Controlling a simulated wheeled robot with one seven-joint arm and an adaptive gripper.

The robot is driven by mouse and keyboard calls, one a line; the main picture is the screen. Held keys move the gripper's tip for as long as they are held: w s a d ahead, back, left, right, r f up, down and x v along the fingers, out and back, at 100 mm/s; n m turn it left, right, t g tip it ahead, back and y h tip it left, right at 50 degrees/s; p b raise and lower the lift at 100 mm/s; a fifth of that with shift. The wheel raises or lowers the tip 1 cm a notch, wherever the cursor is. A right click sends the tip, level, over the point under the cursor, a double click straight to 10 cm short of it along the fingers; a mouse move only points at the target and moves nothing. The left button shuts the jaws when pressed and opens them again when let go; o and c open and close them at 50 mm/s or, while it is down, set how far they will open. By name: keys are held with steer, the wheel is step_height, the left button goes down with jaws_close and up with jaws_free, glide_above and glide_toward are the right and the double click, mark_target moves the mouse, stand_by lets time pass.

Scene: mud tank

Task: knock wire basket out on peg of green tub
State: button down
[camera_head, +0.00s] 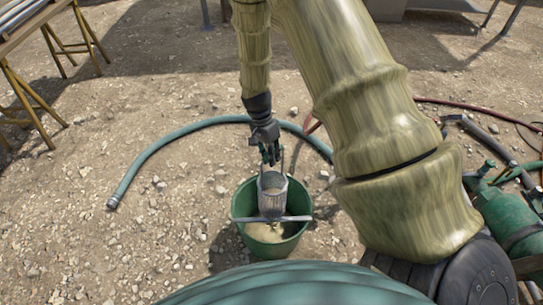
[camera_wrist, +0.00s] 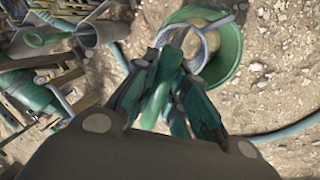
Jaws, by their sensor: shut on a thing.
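A green tub (camera_head: 239,203) stands on the gravel, with pale muddy stuff (camera_head: 268,231) in its bottom; its rim also shows in the wrist view (camera_wrist: 236,52). A grey bar (camera_head: 290,218), perhaps the peg, lies across the tub. The wire basket (camera_head: 272,196) hangs upright at the tub's back side, close to the bar; I cannot tell if they touch. My gripper (camera_head: 270,156) is above the basket, shut on its handle. In the wrist view my gripper's fingers (camera_wrist: 166,95) hide part of the basket (camera_wrist: 194,42).
A teal hose (camera_head: 165,143) curves on the ground behind the tub. A green pump or cylinder (camera_head: 510,215) and dark red hoses (camera_head: 470,106) lie at the right. A trestle rack (camera_head: 40,75) stands at the upper left. Gravel left of the tub is open.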

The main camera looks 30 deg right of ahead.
steer(key=shift+f, duration=0.15)
steer(key=shift+f+b, duration=1.15)
steer(key=shift+f, duration=2.05)
step_height(320, 180, down, 2)
steer(key=shift+f+b, duration=0.15)
steer(key=shift+b, duration=0.4)
steer(key=shift+r+p, duration=3.1)
steer(key=shift+r, duration=1.45)
steer(key=shift+f, duration=0.15)
